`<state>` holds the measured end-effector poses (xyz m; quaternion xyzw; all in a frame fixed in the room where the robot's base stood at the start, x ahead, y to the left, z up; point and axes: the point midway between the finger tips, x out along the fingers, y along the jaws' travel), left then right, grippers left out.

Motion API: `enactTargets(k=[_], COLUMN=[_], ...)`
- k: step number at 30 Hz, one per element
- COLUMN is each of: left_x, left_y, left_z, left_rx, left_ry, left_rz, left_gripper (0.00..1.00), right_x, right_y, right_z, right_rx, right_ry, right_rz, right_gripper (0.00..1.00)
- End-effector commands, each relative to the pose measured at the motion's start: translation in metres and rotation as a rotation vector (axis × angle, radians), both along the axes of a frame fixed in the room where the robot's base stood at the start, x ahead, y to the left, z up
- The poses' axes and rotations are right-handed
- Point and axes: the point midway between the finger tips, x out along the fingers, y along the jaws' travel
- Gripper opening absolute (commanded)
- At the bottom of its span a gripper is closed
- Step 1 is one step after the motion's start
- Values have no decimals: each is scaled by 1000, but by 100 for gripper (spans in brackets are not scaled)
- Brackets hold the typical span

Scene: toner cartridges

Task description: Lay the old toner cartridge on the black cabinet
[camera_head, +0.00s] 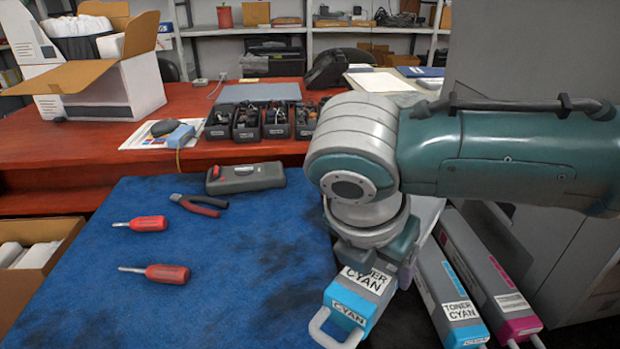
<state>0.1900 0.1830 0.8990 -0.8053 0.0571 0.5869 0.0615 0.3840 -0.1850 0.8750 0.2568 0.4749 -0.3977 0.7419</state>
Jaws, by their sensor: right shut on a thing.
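My right gripper (385,262) points down and is shut on a toner cartridge (345,313). This cartridge has a cyan end, a white "TONER CYAN" label and a pale loop handle toward the viewer. It appears near the right edge of the blue mat; its height above what lies below is unclear. A second cyan cartridge (452,300) and a magenta-ended one (500,290) lie side by side to the right. I cannot tell from looks which one is old. The black cabinet cannot be clearly made out; my right arm covers part of that side. My left gripper is not in view.
The blue mat (250,290) holds two red screwdrivers (150,223), red-handled pliers (198,205) and a grey-green tool case (245,178). Behind is a red desk (60,145) with black bins (262,120) and an open carton (110,70). A grey panel (540,45) bounds the right.

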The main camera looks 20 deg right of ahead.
Motion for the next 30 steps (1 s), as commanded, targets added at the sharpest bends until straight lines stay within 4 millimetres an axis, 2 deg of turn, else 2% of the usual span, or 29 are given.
enactTargets(k=[1,3,9,16,20,30], left_x=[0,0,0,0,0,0], left_y=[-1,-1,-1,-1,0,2], left_z=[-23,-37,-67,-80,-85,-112], left_rx=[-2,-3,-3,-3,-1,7], left_ry=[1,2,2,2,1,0], left_rz=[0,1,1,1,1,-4], left_gripper=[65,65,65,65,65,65], right_x=[0,3,11,16,16,16], right_y=[-7,-15,-40,-57,-60,-59], right_z=[-30,-49,-85,-97,-101,-125], right_rx=[2,2,2,2,0,0], right_ry=[3,1,1,2,3,4], right_rz=[94,237,549,724,750,752], right_gripper=[0,0,0,0,0,0])
